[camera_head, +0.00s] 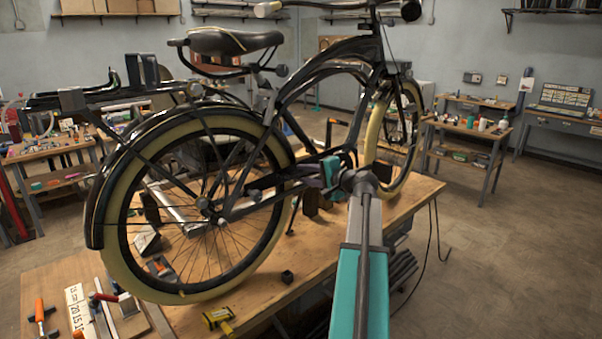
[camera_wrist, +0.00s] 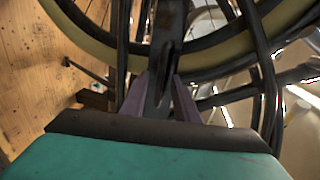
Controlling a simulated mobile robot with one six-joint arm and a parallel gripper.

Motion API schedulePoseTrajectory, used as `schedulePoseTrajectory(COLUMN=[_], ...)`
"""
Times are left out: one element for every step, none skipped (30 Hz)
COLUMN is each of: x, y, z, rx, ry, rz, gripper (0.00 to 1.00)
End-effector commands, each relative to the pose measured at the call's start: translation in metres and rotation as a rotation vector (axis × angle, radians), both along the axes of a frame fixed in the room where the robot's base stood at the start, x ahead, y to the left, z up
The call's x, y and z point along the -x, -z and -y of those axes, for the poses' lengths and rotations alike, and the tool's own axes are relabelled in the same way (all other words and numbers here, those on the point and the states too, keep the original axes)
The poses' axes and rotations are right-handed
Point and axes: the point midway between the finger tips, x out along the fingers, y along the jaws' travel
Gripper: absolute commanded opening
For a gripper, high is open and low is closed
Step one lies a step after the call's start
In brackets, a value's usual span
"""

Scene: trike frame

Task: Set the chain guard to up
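The chain guard (camera_head: 262,184) is a dark bar running from the rear wheel's hub forward to the crank area of the black bike frame. It tilts slightly up toward the front. My gripper (camera_head: 308,172) is at its front end, beside the frame. In the wrist view, the two purple fingers of my gripper (camera_wrist: 161,80) lie on either side of a dark flat piece, which appears to be the chain guard (camera_wrist: 167,45). No gap shows between the fingers and this piece. The fingers' contact faces are hidden.
The bike stands on a wooden workbench (camera_head: 300,262). The cream-tyred rear wheel (camera_head: 140,283) is close to my gripper. A yellow tool (camera_head: 217,318), a small black block (camera_head: 287,276) and an orange-handled hammer (camera_head: 40,312) lie on the bench. Open floor is at right.

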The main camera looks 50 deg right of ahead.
Motion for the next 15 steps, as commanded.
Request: schedulePoseTrajectory(x=[-0.0061,-0.0083,-0.0109,-0.0122,-0.0134,-0.0146,-0.0152,-0.0156,-0.0159,-0.0160,-0.0160,-0.0159,-0.0158,-0.0157,-0.0156], y=[-0.0006,0.0002,0.0011,0.0018,0.0023,0.0029,0.0032,0.0035,0.0038,0.0039,0.0039,0.0040,0.0040,0.0040,0.0039], z=[0.0009,0.0010,0.0010,0.0011,0.0013,0.0014,0.0014,0.0015,0.0015,0.0015,0.0015,0.0015,0.0015,0.0016,0.0016], rx=[0.000,0.000,0.000,0.000,0.000,0.000,0.000,0.000,0.000,0.000,0.000,0.000,0.000,0.000,0.000], ry=[-0.001,-0.001,-0.001,-0.001,-0.001,-0.001,0.000,0.000,0.000,0.000,0.001,0.001,0.001,0.001,0.001], rz=[0.000,0.000,0.000,0.000,0.000,0.000,0.000,0.000,0.000,0.000,0.000,0.000,0.000,0.000,0.000], gripper=[0.28,0.28,0.28,0.28,0.28,0.28,0.28,0.28,0.28,0.28,0.28,0.28,0.28,0.28,0.28])
